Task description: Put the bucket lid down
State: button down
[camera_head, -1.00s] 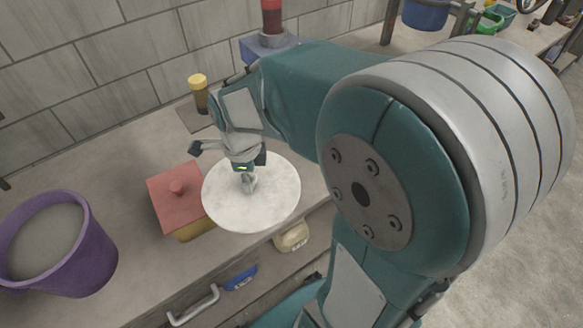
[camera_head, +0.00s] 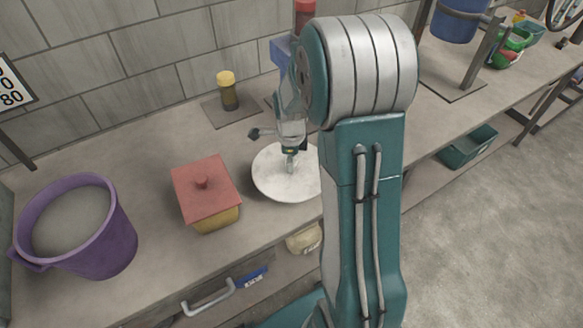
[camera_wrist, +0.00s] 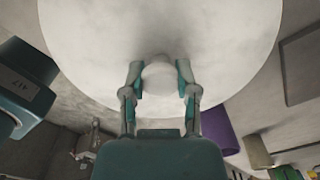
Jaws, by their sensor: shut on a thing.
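The bucket lid (camera_head: 274,184) is a white round disc with a knob, right of the red-topped box in the head view. My gripper (camera_head: 290,165) points down at its middle. In the wrist view my gripper (camera_wrist: 160,80) has one finger on each side of the lid's knob (camera_wrist: 159,76), shut on it, and the pale lid (camera_wrist: 100,45) fills the upper middle. The lid looks level and close to the counter; I cannot tell whether it touches. My arm hides its right edge. The purple bucket (camera_head: 105,240) stands open at the left, with grey inside.
The yellow box with a red lid (camera_head: 205,195) stands between bucket and bucket lid. A yellow-capped jar (camera_head: 228,92) stands on a dark mat behind. The counter (camera_head: 150,150) is bare behind the red-topped box. Its front edge runs close below the bucket lid, above a drawer handle (camera_head: 210,297).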

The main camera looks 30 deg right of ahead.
jog(key=f, duration=0.3)
jog(key=shift+d+f, duration=0.2)
jog(key=shift+d, duration=0.4)
jog(key=c, duration=0.5)
grip_release()
jog(key=shift+a, duration=0.1)
jog(key=shift+c, duration=0.2)
jog(key=shift+o, duration=0.9)
jog(key=shift+a, duration=0.3)
